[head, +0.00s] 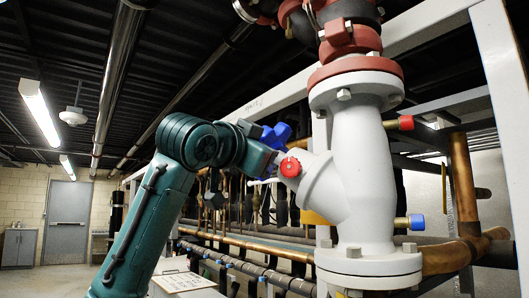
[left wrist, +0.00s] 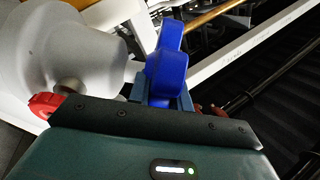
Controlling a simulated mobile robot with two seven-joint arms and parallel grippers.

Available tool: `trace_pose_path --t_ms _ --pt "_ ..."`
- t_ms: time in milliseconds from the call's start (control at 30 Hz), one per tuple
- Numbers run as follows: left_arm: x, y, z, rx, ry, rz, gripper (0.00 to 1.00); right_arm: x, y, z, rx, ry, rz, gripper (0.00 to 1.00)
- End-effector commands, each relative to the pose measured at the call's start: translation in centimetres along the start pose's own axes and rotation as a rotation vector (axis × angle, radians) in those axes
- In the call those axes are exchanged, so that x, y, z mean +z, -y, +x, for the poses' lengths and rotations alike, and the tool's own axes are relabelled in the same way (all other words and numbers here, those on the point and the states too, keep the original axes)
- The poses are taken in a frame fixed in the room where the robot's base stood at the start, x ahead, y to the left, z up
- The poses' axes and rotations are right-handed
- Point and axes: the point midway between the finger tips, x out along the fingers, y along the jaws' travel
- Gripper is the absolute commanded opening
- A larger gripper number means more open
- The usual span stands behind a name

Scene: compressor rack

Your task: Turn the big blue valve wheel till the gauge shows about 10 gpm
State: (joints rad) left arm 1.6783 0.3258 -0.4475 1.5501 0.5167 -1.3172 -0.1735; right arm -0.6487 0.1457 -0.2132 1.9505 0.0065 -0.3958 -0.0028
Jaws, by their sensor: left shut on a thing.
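The blue valve wheel (head: 275,136) sits beside the white valve body (head: 355,165), partly hidden behind my left arm. My left gripper (head: 268,155) reaches it from the left, with its fingers mostly hidden in the head view. In the left wrist view, a lobe of the blue wheel (left wrist: 168,68) stands between the fingers of my left gripper (left wrist: 163,98), which is shut on it. No gauge face can be made out in either view. My right gripper is not in view.
A red cap (head: 290,167) sticks out of the valve body close to my gripper. A blue-capped stub (head: 416,222) and a red-capped stub (head: 405,123) stand on its right. Copper pipes (head: 265,245) and white frame beams (head: 425,27) surround the valve.

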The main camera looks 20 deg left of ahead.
Motion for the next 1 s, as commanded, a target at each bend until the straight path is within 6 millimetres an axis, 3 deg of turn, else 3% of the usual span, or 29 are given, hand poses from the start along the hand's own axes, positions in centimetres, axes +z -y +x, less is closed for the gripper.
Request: trace_pose_path --t_ms 33,67,300,667,1000 --pt "0.0 0.0 0.0 0.000 -0.001 -0.001 0.00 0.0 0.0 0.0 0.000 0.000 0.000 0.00" --pt "0.0 0.0 0.0 0.000 -0.001 -0.001 0.22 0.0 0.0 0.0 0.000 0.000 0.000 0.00" --pt "0.0 0.0 0.0 0.000 -0.002 0.000 0.42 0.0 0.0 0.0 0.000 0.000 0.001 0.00" --pt "0.1 -0.1 -0.9 -0.001 -0.005 0.000 0.42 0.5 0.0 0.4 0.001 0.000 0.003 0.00" --pt "0.3 -0.2 -8.0 -0.003 -0.006 0.001 0.42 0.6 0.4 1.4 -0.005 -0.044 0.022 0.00"
